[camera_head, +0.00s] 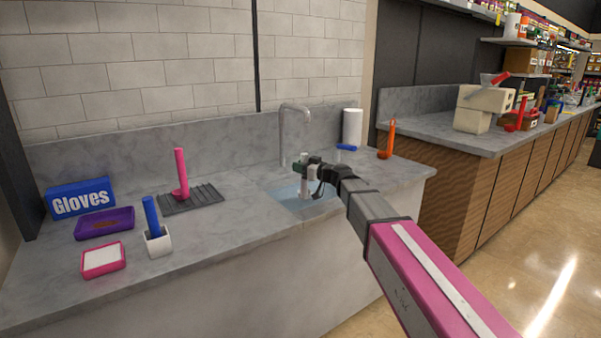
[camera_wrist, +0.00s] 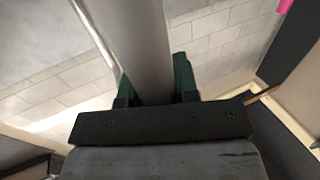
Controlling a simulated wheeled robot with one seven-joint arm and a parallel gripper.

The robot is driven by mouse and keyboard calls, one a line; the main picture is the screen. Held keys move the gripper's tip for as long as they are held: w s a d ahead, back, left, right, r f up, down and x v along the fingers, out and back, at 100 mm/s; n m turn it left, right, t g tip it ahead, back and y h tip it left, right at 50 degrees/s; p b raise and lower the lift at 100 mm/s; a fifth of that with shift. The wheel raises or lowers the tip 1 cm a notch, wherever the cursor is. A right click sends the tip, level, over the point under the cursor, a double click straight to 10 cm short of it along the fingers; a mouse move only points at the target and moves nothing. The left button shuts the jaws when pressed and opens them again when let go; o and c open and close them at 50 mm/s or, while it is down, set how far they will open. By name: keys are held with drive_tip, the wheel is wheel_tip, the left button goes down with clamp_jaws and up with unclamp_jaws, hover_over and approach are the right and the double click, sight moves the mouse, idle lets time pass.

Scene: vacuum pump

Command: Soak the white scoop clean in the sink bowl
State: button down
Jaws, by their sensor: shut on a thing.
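My gripper (camera_head: 312,165) is at the end of my arm, over the sink bowl (camera_head: 284,195) in the grey counter. It is shut on the white scoop (camera_head: 304,188), which hangs upright below the fingers into the sink area. In the wrist view, the scoop's pale handle (camera_wrist: 145,45) runs between the green fingers (camera_wrist: 157,82). The bowl shows a light blue surface that looks like water. My gripper and arm hide part of the bowl, and I cannot see how deep the scoop's lower end is.
The curved faucet (camera_head: 283,135) stands behind the sink. A pink scoop (camera_head: 181,172) stands on a dark ribbed mat (camera_head: 205,195) to the left. A paper roll (camera_head: 352,128), a blue item (camera_head: 346,147) and an orange scoop (camera_head: 388,140) are to the right. The front-left counter holds trays and a glove box (camera_head: 82,199).

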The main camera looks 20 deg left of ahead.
wheel_tip(320, 180, up, 8)
drive_tip(key=shift+f, duration=0.15)
idle(0.8)
idle(0.4)
